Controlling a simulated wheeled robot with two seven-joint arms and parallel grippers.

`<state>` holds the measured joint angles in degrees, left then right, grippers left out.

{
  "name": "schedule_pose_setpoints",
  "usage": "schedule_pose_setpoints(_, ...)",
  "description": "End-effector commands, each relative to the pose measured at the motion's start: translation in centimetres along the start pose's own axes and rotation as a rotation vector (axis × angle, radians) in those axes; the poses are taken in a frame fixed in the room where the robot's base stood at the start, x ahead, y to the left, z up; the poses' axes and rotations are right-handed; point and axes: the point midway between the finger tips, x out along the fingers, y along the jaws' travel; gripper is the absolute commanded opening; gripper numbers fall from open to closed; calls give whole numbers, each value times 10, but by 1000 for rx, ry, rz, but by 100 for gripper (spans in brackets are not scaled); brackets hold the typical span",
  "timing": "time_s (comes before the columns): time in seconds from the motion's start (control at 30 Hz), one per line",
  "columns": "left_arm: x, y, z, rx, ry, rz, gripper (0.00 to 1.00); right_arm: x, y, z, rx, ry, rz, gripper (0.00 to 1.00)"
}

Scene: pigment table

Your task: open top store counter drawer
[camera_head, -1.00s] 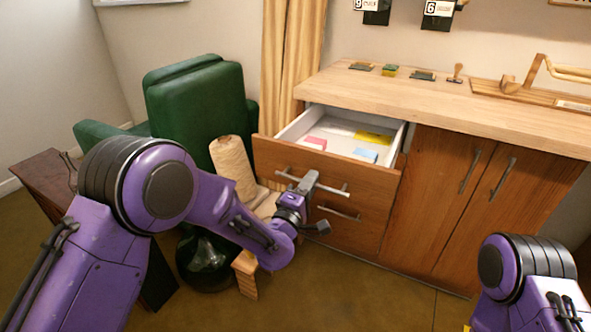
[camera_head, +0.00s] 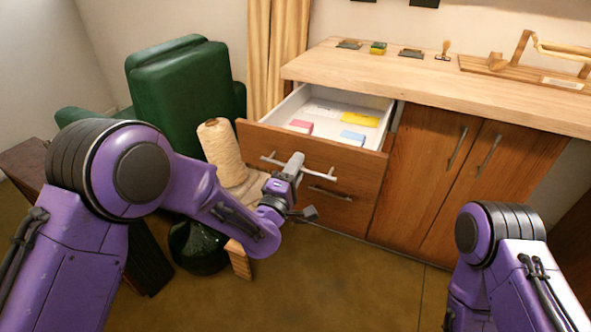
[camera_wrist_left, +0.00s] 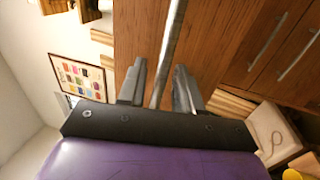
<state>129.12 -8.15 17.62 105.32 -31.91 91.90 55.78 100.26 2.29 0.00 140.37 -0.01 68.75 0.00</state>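The top drawer (camera_head: 285,138) of the wooden store counter (camera_head: 350,82) stands pulled well out, its white inside showing. Its metal bar handle (camera_head: 318,171) crosses the drawer front and also shows in the left wrist view (camera_wrist_left: 172,45). My left gripper (camera_head: 294,164) is at this handle. In the left wrist view the fingers of the left gripper (camera_wrist_left: 160,75) are apart, with the bar between them and gaps visible on both sides. My right arm shows at the lower right of the head view, but its gripper is out of view.
Pink (camera_head: 300,126), blue (camera_head: 352,138) and yellow (camera_head: 359,119) items lie in the drawer. A lower drawer handle (camera_head: 331,194) and cupboard doors (camera_head: 440,190) are closed by. A cream roll (camera_head: 220,150), dark glass vessel (camera_head: 197,248) and green armchair (camera_head: 185,95) stand left.

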Motion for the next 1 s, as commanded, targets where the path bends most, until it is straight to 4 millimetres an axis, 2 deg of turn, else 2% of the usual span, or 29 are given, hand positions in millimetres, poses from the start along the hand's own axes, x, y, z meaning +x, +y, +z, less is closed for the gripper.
schedule_pose_setpoints(0.13,-16,-1,0,0,0,-2,34,2,0,1,0,0,0,61)
schedule_pose_setpoints(0.4,-79,-2,0,1,0,-2,34,8,-1,3,0,0,0,61)
schedule_pose_setpoints(0.5,-95,-2,0,0,0,-1,34,10,-1,4,0,0,0,61)
schedule_pose_setpoints(0.67,-105,0,0,0,0,0,34,11,-1,4,0,0,0,61)
schedule_pose_setpoints(1.0,-105,0,0,0,0,0,34,10,-1,4,0,0,0,61)
